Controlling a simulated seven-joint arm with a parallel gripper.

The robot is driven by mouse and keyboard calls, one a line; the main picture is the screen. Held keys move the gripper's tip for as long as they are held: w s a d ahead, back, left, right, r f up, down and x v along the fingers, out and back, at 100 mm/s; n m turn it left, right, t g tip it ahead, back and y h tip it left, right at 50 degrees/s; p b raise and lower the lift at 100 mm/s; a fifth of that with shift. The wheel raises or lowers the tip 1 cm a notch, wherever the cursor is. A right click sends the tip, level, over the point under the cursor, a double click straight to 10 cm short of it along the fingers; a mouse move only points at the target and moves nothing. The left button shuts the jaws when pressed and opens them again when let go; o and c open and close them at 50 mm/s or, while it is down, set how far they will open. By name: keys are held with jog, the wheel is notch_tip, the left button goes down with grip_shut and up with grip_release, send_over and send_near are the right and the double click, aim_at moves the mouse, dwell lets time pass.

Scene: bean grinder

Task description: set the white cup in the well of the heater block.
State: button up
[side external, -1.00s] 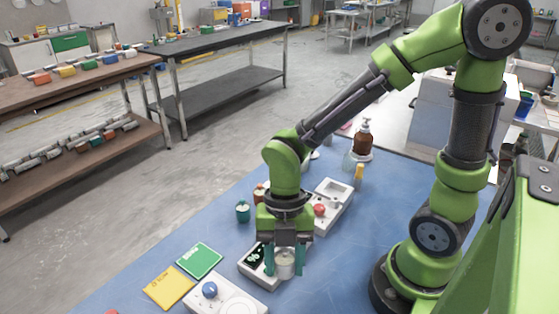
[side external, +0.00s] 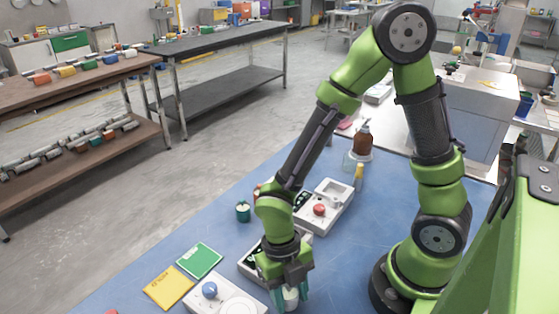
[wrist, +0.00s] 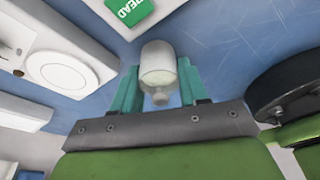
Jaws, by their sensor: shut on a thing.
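The white cup (wrist: 158,68) is gripped between the teal fingers of my gripper (wrist: 160,88) in the wrist view. In the side view, my gripper (side external: 290,294) is low at the front of the blue table, and the cup (side external: 291,298) shows partly between its fingers. I cannot tell whether the cup touches the table. I cannot tell for sure which white unit is the heater block. One has a red knob and a squarish recess (side external: 338,189); one has a dark panel and is partly hidden by my gripper (side external: 246,266); one has a blue knob (side external: 209,290).
A green card (side external: 199,260) and a yellow card (side external: 168,287) lie at left. A teal jar (side external: 242,211), a brown pump bottle (side external: 363,140) and a yellow-capped bottle (side external: 359,176) stand farther back. The blue table (side external: 350,240) is clear between the white units and my base.

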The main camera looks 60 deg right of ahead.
jog(key=shift+f, duration=0.15)
jog(key=o, duration=0.8)
